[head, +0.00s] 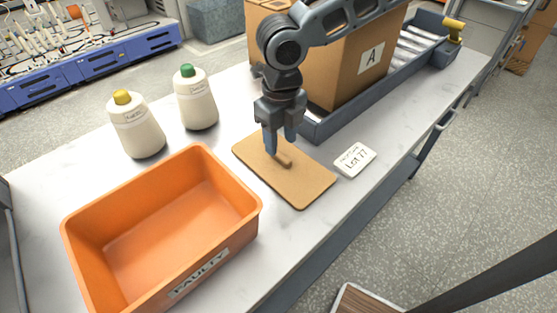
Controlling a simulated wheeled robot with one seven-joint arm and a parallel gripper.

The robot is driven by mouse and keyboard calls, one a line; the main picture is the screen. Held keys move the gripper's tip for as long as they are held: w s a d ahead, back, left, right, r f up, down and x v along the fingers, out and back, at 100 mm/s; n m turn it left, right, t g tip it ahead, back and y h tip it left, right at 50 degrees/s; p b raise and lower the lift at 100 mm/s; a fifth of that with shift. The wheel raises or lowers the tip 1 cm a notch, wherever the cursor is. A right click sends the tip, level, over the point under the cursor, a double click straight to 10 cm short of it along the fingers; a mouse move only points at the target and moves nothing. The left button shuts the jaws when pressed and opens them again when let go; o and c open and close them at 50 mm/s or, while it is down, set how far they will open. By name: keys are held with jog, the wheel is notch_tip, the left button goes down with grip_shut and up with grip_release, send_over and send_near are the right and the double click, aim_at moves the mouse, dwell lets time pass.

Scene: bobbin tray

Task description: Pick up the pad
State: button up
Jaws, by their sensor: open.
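A flat tan pad (300,188) with rounded corners lies on the white worktop, right of the orange bin. A small raised tan piece (285,161) sits near its middle. I cannot tell whether it is a grip fixed to the pad or a separate thing. My gripper (278,152) points down over the pad with its fingers apart, close to the raised piece. The fingers hide part of that piece, and I cannot tell whether they touch it. The pad lies flat on the worktop.
An orange bin (251,226) labelled "FAULTY" stands at front left, empty. A "Lot 77" card (355,160) lies right of the pad. A cardboard box (345,75) marked "A" stands behind.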

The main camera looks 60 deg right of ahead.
aim_at(281, 155)
notch_tip(281, 155, down, 4)
jog(key=shift+s+a+f, duration=0.1)
grip_shut()
dwell(0.5)
